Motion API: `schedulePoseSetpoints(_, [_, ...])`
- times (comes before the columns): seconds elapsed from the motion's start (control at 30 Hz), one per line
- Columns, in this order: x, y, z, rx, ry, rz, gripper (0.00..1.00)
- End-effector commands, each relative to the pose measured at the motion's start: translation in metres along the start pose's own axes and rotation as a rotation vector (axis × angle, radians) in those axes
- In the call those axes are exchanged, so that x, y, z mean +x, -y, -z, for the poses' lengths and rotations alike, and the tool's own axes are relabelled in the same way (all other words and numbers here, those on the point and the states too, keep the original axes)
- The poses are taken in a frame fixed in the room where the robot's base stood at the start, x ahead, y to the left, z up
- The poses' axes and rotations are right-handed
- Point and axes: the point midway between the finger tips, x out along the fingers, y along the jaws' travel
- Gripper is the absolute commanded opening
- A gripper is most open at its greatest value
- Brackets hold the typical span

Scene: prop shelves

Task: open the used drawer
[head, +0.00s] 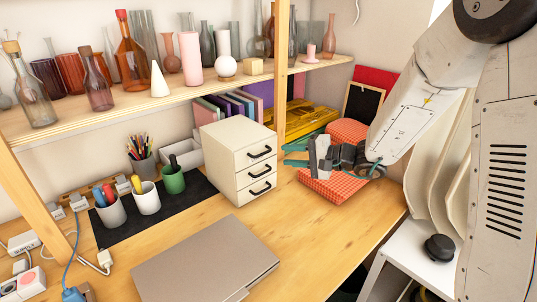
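A cream drawer unit (222,165) with three stacked drawers stands on the wooden desk in the middle of the head view. The top drawer has a black handle (260,152), the middle drawer a second handle (259,171), and the bottom drawer a third (261,188). All three drawers look shut. I cannot read any label that marks one as the used drawer. My gripper (318,156) is to the right of the unit, apart from the handles, over a red checked item (334,186). Its fingers are small and cluttered by things behind, so their opening is unclear.
A closed laptop (206,271) lies in front of the unit. Cups with pens and brushes (146,195) stand on a dark mat (113,232) to the left. A wooden shelf post (281,75) rises behind the unit. Glassware lines the shelf (190,92) above.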

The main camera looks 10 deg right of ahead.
Motion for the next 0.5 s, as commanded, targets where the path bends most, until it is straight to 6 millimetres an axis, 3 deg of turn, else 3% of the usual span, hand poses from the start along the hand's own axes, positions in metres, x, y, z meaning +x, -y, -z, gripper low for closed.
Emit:
schedulePoseSetpoints(0.17, [0.014, -0.004, 0.007, 0.006, -0.019, 0.007, 0.3])
schedulePoseSetpoints(0.5, [0.066, -0.003, 0.007, 0.005, -0.017, 0.007, 0.3])
